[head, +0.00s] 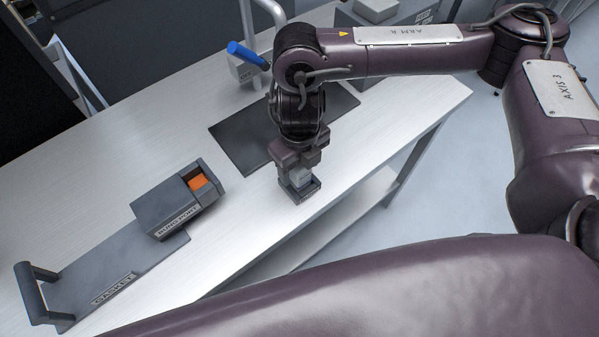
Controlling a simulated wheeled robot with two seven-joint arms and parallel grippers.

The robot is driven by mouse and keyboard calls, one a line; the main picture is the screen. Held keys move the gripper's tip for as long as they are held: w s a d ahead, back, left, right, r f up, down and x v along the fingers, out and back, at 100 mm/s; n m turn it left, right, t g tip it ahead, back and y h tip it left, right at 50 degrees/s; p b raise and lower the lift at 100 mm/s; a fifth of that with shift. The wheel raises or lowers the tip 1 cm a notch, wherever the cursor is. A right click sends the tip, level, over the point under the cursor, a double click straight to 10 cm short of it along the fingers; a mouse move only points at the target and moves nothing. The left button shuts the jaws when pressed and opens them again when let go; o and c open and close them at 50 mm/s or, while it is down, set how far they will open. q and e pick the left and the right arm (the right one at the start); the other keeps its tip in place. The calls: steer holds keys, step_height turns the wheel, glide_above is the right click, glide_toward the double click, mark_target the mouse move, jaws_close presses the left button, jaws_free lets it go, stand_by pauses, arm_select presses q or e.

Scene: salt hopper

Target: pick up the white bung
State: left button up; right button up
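The white bung (300,178) shows as a small pale block in a small dark open-topped holder (302,194) near the table's front edge. My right gripper (300,168) points down directly over it, with its fingers at the block's top. The fingers partly hide the bung, and I cannot tell whether they are closed on it. The bung's lower part is hidden by the holder's wall. My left gripper is not in view.

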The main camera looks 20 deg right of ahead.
steer(key=c, duration=1)
steer(key=shift+r, duration=0.15)
